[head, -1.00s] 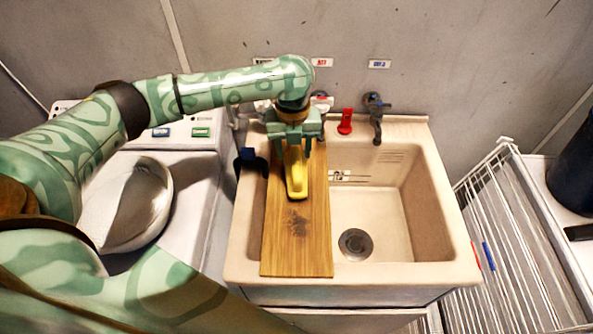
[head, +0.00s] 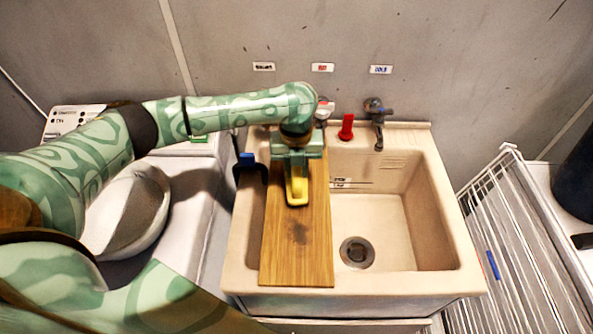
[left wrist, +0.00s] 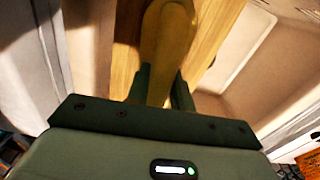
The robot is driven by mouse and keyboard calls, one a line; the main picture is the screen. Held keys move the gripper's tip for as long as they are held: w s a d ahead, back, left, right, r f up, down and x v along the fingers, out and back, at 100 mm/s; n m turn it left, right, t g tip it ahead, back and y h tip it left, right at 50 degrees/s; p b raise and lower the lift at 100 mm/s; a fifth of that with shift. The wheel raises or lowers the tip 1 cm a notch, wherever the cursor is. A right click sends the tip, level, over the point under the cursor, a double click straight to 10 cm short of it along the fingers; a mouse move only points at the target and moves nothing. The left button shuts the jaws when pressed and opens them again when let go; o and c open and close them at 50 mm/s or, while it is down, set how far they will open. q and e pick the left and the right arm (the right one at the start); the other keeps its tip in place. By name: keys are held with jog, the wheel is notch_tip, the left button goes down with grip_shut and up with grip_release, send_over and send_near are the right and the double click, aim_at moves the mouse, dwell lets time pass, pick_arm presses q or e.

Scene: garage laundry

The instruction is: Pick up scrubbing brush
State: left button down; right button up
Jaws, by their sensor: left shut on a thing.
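The scrubbing brush (head: 297,190) shows as a yellow handle above the wooden board (head: 296,262) that lies across the left part of the sink. My left gripper (head: 297,168) is shut on the brush, with its fingers on either side of it. In the left wrist view the yellow brush (left wrist: 167,45) runs up between the two fingers (left wrist: 158,88). The brush's far end is hidden by the gripper in the head view. I cannot tell whether the brush touches the board. My right gripper is out of view.
The sink basin (head: 404,235) is empty, with a drain (head: 357,252).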

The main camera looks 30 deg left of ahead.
pick_arm(q)
notch_tip(320, 180, up, 3)
jog(key=shift+w+r+p, duration=0.1)
jog(key=shift+p, duration=0.55)
jog(key=s+r+p, duration=0.1)
jog(key=s+d+r+p, duration=0.1)
jog(key=r, duration=0.1)
jog(key=s+d+r+p, duration=0.1)
jog(key=r, duration=0.1)
jog(key=shift+s+r, duration=0.25)
jog(key=shift+s, duration=0.1)
jog(key=s+d+r+p, duration=0.2)
jog(key=s+d+r, duration=0.2)
jog(key=s, duration=0.5)
jog(key=shift+d+r+p, duration=0.15)
jog(key=shift+p, duration=0.15)
jog(key=c, duration=2.1)
grip_release()
